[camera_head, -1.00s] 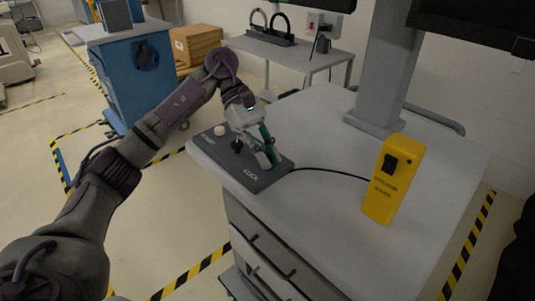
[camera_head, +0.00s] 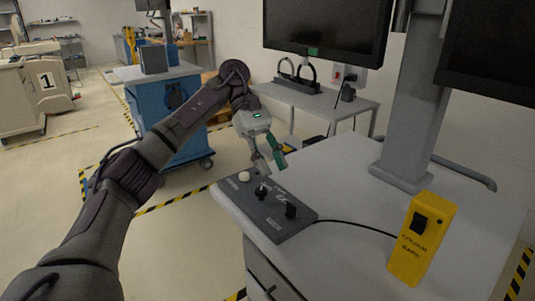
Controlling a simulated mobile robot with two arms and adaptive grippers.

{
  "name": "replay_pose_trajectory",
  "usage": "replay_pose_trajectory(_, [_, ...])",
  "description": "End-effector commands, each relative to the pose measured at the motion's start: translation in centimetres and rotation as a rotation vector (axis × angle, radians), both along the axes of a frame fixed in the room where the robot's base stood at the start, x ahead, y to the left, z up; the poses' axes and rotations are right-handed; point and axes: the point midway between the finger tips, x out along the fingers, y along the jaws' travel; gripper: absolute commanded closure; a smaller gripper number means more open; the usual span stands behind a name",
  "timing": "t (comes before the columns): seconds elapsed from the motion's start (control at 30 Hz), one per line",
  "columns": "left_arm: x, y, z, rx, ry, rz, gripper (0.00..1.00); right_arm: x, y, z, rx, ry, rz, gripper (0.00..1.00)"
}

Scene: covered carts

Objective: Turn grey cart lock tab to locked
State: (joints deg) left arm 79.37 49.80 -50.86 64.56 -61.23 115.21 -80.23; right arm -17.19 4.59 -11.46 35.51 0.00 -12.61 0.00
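The grey cart (camera_head: 340,185) carries a dark grey control panel (camera_head: 250,215) at its near left corner. A black upright tab (camera_head: 290,208) stands at the panel's right part, near small lettering too blurred to read now. Whether this tab stands at locked I cannot tell. A black knob (camera_head: 262,191) and a white round button (camera_head: 244,176) sit to its left. My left gripper (camera_head: 268,167) is above and behind the panel's far edge, clear of the tab. Its fingers are apart with nothing seen between them. My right gripper is not in view.
A yellow box with a black switch (camera_head: 421,236) stands on the cart's right side; a black cable (camera_head: 350,224) runs from it to the panel. A monitor post (camera_head: 409,110) rises behind. A blue cart (camera_head: 170,105) stands beyond my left arm.

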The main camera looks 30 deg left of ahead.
Motion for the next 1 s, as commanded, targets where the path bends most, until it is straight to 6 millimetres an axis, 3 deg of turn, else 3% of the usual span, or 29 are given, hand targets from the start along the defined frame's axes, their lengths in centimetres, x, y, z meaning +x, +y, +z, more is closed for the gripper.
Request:
replay_pose_trajectory(0.37, [0.5, 1.4, 1.5, 0.001, 0.0, 0.001, 0.67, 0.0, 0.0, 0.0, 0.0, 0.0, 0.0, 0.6])
replay_pose_trajectory(1.0, [0.5, 1.4, 1.5, 0.0, 0.001, -0.001, 0.67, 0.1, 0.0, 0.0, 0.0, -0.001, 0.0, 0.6])
